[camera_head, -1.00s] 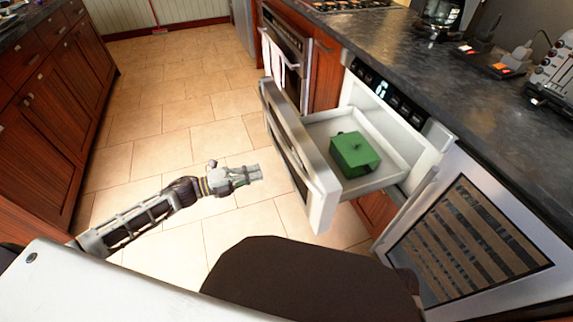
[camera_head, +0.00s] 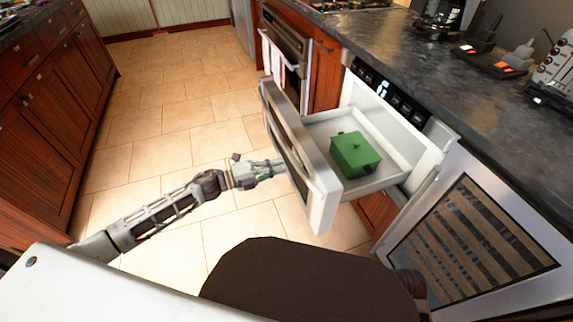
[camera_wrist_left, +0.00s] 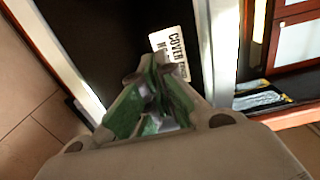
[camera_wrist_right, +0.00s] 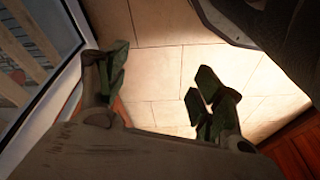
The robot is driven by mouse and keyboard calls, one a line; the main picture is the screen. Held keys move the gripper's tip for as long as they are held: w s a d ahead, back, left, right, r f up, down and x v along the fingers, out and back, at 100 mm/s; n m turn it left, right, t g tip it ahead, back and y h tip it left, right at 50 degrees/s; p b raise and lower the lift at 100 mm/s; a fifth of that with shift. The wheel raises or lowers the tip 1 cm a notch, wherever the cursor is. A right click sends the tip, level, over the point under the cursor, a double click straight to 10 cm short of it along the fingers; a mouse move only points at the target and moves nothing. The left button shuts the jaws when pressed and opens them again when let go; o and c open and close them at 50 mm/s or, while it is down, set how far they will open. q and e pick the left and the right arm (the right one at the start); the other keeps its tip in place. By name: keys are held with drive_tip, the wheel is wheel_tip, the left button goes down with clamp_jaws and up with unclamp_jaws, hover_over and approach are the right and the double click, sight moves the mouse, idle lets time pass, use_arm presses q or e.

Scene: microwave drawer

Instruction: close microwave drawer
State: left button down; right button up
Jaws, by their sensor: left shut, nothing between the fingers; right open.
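The microwave drawer (camera_head: 325,197) is pulled out from the counter front, with a silver and dark front panel and a white inside. A green lidded box (camera_head: 355,154) sits in it. My left gripper (camera_head: 279,166) is shut and empty, at the outer face of the drawer front. In the left wrist view its green-padded fingers (camera_wrist_left: 152,100) are together before the dark drawer panel (camera_wrist_left: 100,35), which has a white label (camera_wrist_left: 170,52). Whether they touch the panel I cannot tell. My right gripper (camera_wrist_right: 160,95) is open and empty above the tile floor; the head view does not show it.
A glass-fronted cooler (camera_head: 470,235) stands right of the drawer. An oven with towels (camera_head: 279,62) is beyond it. The dark countertop (camera_head: 430,75) holds a coffee maker and toaster. Tile floor (camera_head: 170,115) is clear to the left, up to wooden cabinets (camera_head: 45,110).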

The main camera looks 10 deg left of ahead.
use_arm(q)
drive_tip(key=x, duration=0.3)
drive_tip(key=shift+w+d, duration=0.1)
drive_tip(key=shift+d, duration=0.1)
use_arm(e)
drive_tip(key=shift+r, duration=0.5)
use_arm(q)
drive_tip(key=shift+w+d, duration=0.1)
drive_tip(key=shift+d, duration=0.1)
use_arm(e)
drive_tip(key=shift+f, duration=0.15)
